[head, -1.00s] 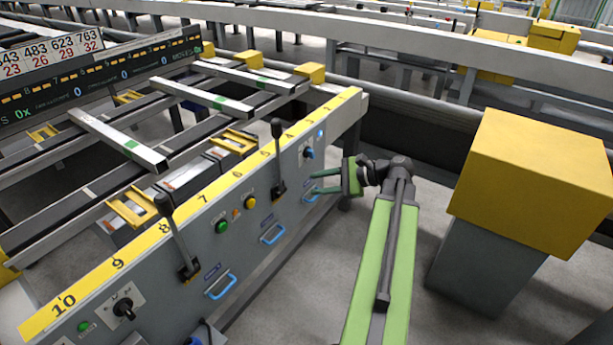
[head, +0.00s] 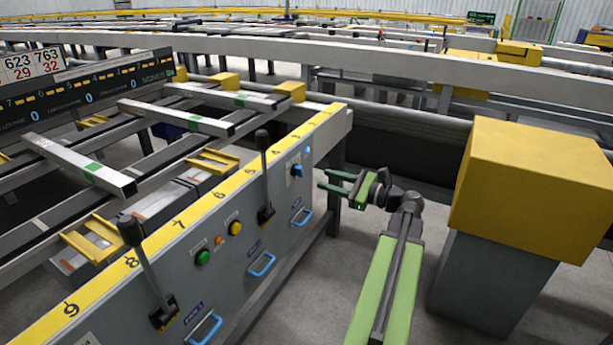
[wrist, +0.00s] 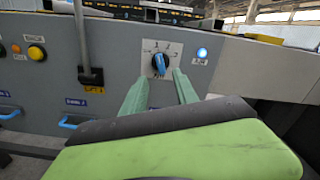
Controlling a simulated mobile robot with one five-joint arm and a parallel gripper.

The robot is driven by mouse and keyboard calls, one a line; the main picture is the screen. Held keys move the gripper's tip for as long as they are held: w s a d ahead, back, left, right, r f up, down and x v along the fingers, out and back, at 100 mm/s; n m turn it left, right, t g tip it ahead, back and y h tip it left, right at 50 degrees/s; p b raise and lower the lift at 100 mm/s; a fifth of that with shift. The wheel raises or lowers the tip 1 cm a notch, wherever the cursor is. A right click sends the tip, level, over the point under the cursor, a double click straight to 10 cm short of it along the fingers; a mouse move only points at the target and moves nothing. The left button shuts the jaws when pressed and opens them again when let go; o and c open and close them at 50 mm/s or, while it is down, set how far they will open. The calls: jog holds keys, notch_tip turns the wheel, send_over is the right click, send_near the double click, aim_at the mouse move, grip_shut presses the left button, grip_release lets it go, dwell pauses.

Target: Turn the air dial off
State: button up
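The air dial is a blue knob (head: 297,170) on a pale plate on the grey front panel, near its right end. In the wrist view the blue knob (wrist: 160,63) sits just beyond the fingertips, close to upright with a slight tilt, with marks around it. A lit blue lamp (wrist: 202,52) is right of it; it also shows in the head view (head: 308,149). My gripper (head: 322,180) has green fingers spread apart, pointing at the panel. In the wrist view my gripper (wrist: 160,80) is open, with the knob between the finger lines. I cannot tell any contact.
A black lever (head: 265,180) stands left of the dial. Blue drawer handles (head: 262,265) stick out below. Green (head: 203,257) and yellow (head: 235,228) buttons are further left. A yellow box on a grey stand (head: 535,190) is at right. Grey floor lies between.

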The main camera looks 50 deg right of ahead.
aim_at(303, 172)
jog(key=x, duration=0.7)
jog(key=shift+w, duration=0.25)
jog(key=shift+c, duration=0.3)
